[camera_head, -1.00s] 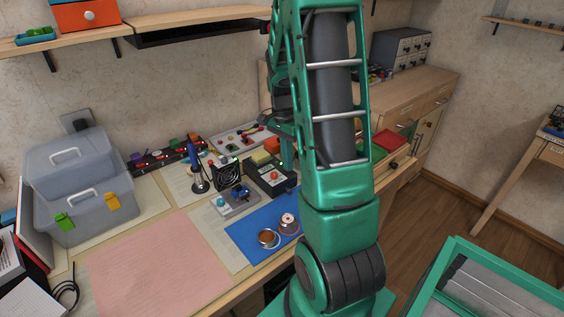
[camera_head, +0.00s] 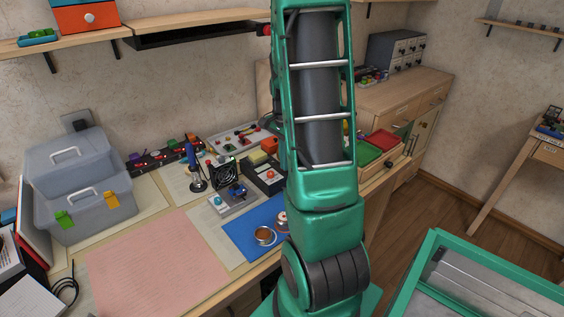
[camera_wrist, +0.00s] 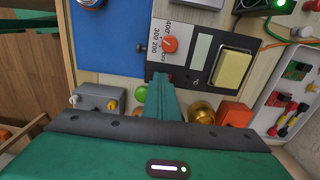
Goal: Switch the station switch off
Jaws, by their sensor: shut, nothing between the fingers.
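The dark station (camera_head: 263,173) with a red-orange knob stands on the bench, partly behind my arm in the head view. In the wrist view the station (camera_wrist: 188,60) shows its orange knob (camera_wrist: 170,44) with a number scale, a pale strip and a yellow sponge (camera_wrist: 231,68). My gripper (camera_wrist: 161,77) is shut and empty, its fingertips at the station's lower edge below the knob. I cannot tell whether they touch it. I cannot make out the switch clearly; the fingers may hide it. My gripper is hidden behind my arm in the head view.
A blue mat (camera_head: 241,236) lies in front of the station. A small fan (camera_head: 222,168) and a soldering iron stand (camera_head: 197,178) are left of it. Near the fingers are a green ball (camera_wrist: 141,92), a brass bowl (camera_wrist: 202,113) and an orange block (camera_wrist: 236,113).

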